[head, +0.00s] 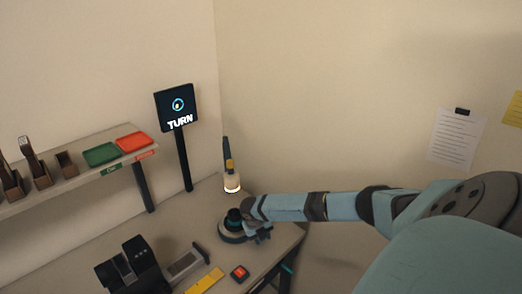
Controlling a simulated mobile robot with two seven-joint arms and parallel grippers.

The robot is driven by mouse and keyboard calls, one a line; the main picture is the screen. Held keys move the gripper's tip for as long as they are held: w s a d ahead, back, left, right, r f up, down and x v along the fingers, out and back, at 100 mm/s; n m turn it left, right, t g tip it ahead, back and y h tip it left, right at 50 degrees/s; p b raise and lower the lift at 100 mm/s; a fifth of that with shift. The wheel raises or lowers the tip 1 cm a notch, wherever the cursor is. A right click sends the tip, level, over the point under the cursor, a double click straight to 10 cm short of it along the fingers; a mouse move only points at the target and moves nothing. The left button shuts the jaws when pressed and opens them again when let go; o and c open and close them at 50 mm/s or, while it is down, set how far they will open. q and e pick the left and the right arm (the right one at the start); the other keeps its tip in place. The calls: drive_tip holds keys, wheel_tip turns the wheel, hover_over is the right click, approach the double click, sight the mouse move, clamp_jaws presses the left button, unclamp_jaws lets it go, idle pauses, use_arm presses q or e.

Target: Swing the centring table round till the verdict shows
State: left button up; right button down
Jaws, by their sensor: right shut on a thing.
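The centring table (232,236) is a dark round turntable on the bench, near its right edge. My right gripper (246,215) comes in from the right and is at the dark upright part on top of the table, shut on it. The fingers partly hide that part. A dark display (176,106) on a post stands behind and to the left; it shows the word TURN and a ring-shaped mark. My left gripper is not in the view.
A lit lamp-like device (231,180) stands behind the table. A black device (133,268), a yellow strip (205,281) and a red button box (239,272) lie in front. A shelf holds a green tray (101,154) and a red tray (134,142).

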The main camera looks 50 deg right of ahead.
drive_tip(key=shift+w+d+r, duration=0.15)
drive_tip(key=shift+w+r, duration=0.05)
drive_tip(key=c, duration=0.9)
unclamp_jaws()
drive_tip(key=shift+o, duration=0.2)
drive_tip(key=shift+f, duration=0.15)
drive_tip(key=v, duration=0.7)
drive_tip(key=shift+r+b, duration=0.3)
drive_tip(key=shift+b, duration=0.05)
